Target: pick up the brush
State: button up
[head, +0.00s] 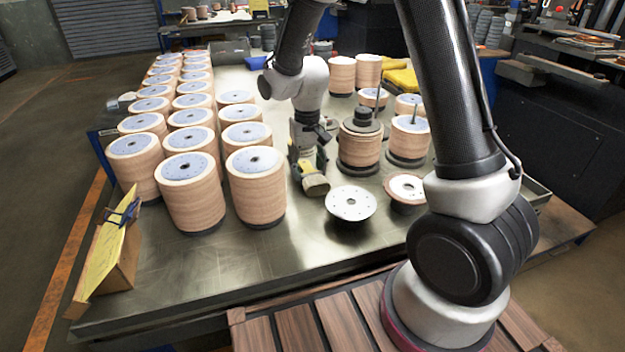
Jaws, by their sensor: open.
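My gripper (308,157) points down over the steel table, between the stacks of flap discs on the left and the spindle stacks on the right. It is open. A small yellowish and dark block (315,185) shows right at its fingertips, low over the table. This may be the brush, but the gripper partly hides it and I cannot tell it surely from the fingers. I cannot tell whether the fingers touch it.
Several tall disc stacks (190,195) fill the left. A single disc (350,203) and a spindle stack (360,143) stand close on the right. A yellow card holder (108,250) stands front left. Yellow cloth (400,79) lies behind. The table's front middle (270,265) is clear.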

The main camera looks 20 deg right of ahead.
aim_at(308, 168)
jog(key=shift+c, duration=0.2)
jog(key=c, duration=1.1)
notch_tip(308, 168, up, 10)
jog(key=shift+r, duration=0.1)
